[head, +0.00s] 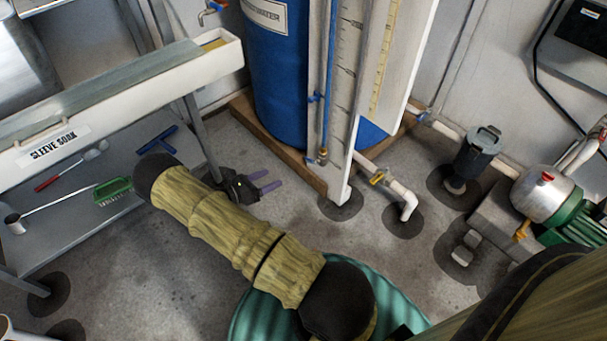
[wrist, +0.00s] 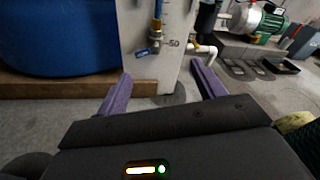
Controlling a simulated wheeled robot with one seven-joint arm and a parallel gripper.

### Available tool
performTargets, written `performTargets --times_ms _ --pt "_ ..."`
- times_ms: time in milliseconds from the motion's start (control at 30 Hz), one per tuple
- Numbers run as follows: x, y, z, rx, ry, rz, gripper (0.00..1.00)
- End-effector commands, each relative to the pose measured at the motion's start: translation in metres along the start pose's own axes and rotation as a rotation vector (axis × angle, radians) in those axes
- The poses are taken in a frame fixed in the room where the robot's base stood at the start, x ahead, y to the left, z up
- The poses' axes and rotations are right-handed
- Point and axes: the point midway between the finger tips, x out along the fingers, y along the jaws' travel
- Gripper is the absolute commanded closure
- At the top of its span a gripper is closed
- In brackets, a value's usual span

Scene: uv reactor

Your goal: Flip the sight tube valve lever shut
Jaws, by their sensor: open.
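The sight tube (head: 328,80) runs down a white graduated board in front of the blue tank. At its foot is a brass valve (head: 323,154), small in the head view. In the wrist view the valve (wrist: 156,38) shows just above the "50" mark. Its small blue lever (wrist: 146,51) points left and slightly down. My gripper (head: 270,180), with purple fingers, is open and empty, low over the floor left of the board. In the wrist view the fingertips (wrist: 161,72) are spread below and in front of the lever, not visibly touching anything.
The blue tank (head: 277,80) stands on a wooden base (head: 285,157). A white pipe (head: 401,192) with a yellow-handled valve (head: 377,177) is right of the board. A bench with a "SLEEVE SOAK" trough (head: 120,105) is at left. A green pump (head: 570,228) is at right.

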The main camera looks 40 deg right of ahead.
Motion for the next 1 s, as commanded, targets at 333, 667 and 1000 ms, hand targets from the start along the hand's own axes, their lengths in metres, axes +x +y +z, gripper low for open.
performTargets --times_ms 333,667,1000 --pt "0.006 0.037 -0.058 -0.119 -0.177 0.072 0.31" --pt "0.008 0.037 -0.056 -0.118 -0.175 0.07 0.31" --pt "0.047 0.041 -0.052 -0.116 -0.174 0.069 0.31"
